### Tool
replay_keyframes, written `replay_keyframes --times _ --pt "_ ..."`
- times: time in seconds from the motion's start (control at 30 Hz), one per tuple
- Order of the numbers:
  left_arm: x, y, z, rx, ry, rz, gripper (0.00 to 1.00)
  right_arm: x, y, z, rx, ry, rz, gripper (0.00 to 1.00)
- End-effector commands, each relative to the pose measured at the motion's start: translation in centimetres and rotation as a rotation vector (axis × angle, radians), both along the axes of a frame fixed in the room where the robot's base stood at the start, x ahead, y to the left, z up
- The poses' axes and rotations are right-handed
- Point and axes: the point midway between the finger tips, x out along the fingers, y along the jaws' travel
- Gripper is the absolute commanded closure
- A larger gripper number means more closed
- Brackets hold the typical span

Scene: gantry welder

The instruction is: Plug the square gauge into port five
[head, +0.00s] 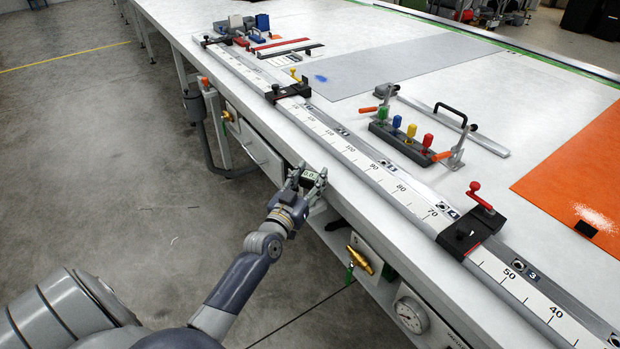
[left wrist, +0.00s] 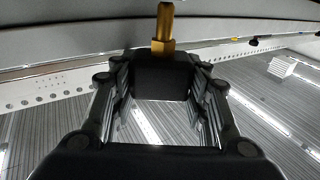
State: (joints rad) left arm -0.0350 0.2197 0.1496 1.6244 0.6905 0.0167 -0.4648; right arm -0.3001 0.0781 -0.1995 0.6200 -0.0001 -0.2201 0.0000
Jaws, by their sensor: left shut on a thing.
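My left gripper (head: 308,180) is shut on the square gauge (head: 309,175), beside the front edge of the workbench. A small pale display shows on the gauge's face. In the left wrist view, the gauge is a dark block (left wrist: 160,82) between the fingers, with its brass stem (left wrist: 163,28) pointing up in the picture. The stem is free of any fitting there. I cannot make out which port is number five. My right gripper is not in view.
A brass valve with a green handle (head: 360,260) and a round gauge (head: 410,315) sit on the panel under the bench edge. A long ruled rail (head: 370,172) runs along the bench top. A clamp fixture with coloured knobs (head: 405,136) stands behind it. Open floor lies left.

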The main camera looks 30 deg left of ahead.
Motion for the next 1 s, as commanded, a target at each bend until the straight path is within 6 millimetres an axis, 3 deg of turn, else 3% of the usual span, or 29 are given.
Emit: replay_keyframes --times 0.03,0.4,0.43,0.53,1.0 --pt "-0.7 -0.7 -4.1 -0.002 0.084 -0.017 0.83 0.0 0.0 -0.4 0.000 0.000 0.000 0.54" --pt "-0.7 -0.7 -5.1 -0.001 0.085 -0.017 0.83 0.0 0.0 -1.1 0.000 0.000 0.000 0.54" --pt "-0.6 -0.7 -5.1 -0.002 0.084 -0.017 0.55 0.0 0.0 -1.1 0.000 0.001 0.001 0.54" --pt "-0.6 -0.6 -4.8 -0.003 0.080 -0.016 0.33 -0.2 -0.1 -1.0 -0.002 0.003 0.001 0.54" --pt "-0.5 -0.3 -3.9 -0.004 0.065 -0.012 0.33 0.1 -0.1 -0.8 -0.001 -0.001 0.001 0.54"
